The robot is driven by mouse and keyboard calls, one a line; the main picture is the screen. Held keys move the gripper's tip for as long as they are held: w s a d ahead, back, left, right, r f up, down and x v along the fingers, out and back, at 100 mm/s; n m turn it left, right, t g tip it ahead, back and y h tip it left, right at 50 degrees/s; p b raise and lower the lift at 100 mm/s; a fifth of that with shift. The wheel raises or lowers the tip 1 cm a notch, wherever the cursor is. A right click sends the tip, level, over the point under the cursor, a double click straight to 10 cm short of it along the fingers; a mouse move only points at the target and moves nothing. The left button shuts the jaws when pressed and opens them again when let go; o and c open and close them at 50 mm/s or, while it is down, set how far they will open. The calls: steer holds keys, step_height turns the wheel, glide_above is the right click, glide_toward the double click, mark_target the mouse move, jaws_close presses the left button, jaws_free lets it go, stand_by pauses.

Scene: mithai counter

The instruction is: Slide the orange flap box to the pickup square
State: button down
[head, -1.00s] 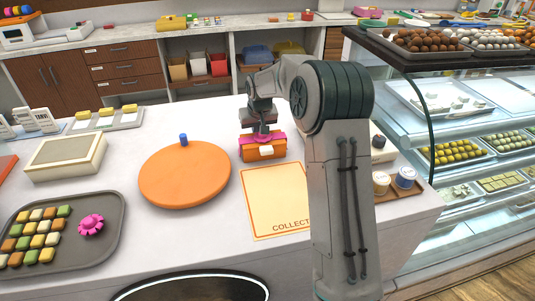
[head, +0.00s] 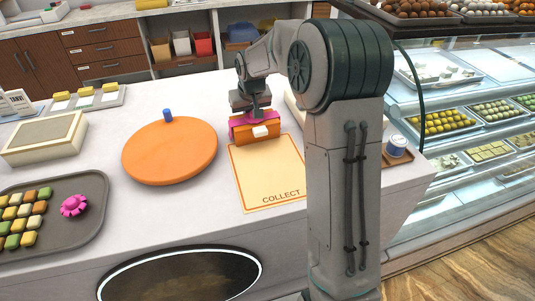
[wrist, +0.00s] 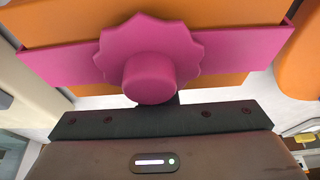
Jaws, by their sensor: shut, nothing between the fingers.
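My gripper (head: 257,112) is shut and empty, low at the far side of the box. In the wrist view the box (wrist: 215,14) fills the top, with its pink band and scalloped pink knob close ahead. The fingertips are mostly hidden, so I cannot tell whether they touch it.
An orange round board (head: 170,155) with a blue knob lies left of the square. A grey sweets tray (head: 75,235) with a pink rosette is at the near left. A small tray with a white-lidded jar (head: 397,146) sits right, beside the glass display case.

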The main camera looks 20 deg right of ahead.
mark_target(258, 126)
steer(key=shift+s+d+b, duration=0.15)
steer(key=shift+s+b, duration=0.7)
steer(key=shift+s, duration=2.2)
steer(key=shift+s+d+b, duration=0.15)
steer(key=shift+s+b, duration=0.7)
steer(key=shift+s, duration=2.2)
steer(key=shift+w+a+p, duration=0.1)
steer(key=shift+w+p, duration=0.2)
steer(key=shift+w, duration=1.5)
step_height(258, 126, up, 8)
steer(key=p, duration=0.5)
steer(key=shift+r+p, duration=0.1)
steer(key=shift+p, duration=0.3)
steer(key=s+f+g, duration=0.1)
steer(key=s, duration=2.4)
steer(key=shift+s+a+m, duration=0.2)
steer(key=shift+s+m, duration=0.1)
steer(key=shift+s, duration=0.1)
